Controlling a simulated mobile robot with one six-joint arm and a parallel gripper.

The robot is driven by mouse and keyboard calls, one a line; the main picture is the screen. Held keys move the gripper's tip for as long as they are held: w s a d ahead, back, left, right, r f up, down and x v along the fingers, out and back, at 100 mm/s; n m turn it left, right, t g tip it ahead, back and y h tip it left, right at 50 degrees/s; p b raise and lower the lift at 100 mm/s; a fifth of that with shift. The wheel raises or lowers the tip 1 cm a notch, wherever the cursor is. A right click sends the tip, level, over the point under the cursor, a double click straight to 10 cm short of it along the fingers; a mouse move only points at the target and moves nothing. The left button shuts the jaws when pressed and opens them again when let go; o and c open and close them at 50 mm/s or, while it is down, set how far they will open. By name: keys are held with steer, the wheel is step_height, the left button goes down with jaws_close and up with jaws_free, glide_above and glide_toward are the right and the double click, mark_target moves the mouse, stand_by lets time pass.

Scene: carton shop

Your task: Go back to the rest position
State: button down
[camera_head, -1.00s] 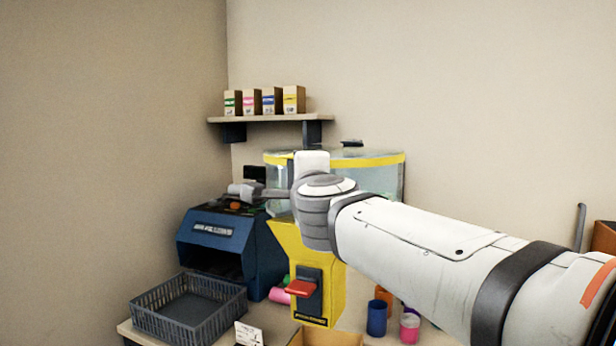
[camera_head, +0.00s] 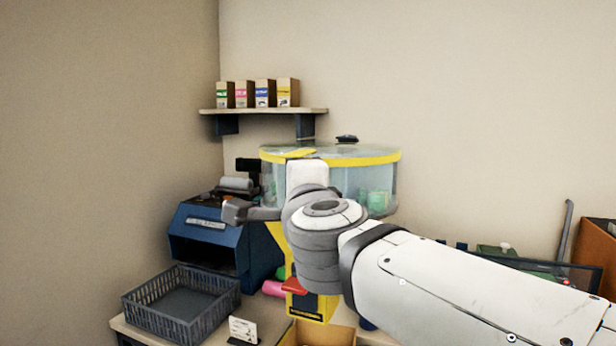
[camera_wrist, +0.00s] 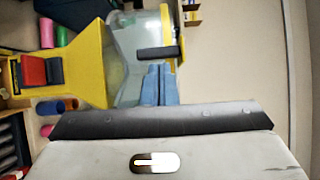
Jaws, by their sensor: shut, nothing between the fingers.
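My arm hides part of the dispenser's yellow body and much of the table on the right.
A grey basket (camera_head: 180,318) stands on the table at the front left, beside a small white card (camera_head: 243,330). A wall shelf (camera_head: 262,111) holds several small cartons. A brown box (camera_head: 598,250) stands at the far right. The air at upper right is clear.

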steer(key=s+d+f+n+g+y+p, duration=0.15)
steer(key=f+n+g, duration=0.25)
steer(key=f+n, duration=0.4)
steer(key=s+d+f+n+g+p, duration=0.25)
steer(key=f+n+g, duration=0.2)
steer(key=f, duration=0.45)
steer(key=s+d+f+n+g+h+p, duration=0.1)
steer(key=s+d+f+n+g+h, duration=0.2)
steer(key=s+d+f, duration=0.9)
steer(key=f+g+h, duration=0.1)
steer(key=g+h, duration=0.1)
steer(key=g, duration=0.1)
steer(key=shift+s+d+f+g, duration=0.2)
steer(key=shift+s+d+g, duration=0.05)
steer(key=shift+d+g, duration=0.15)
steer(key=shift+n, duration=0.25)
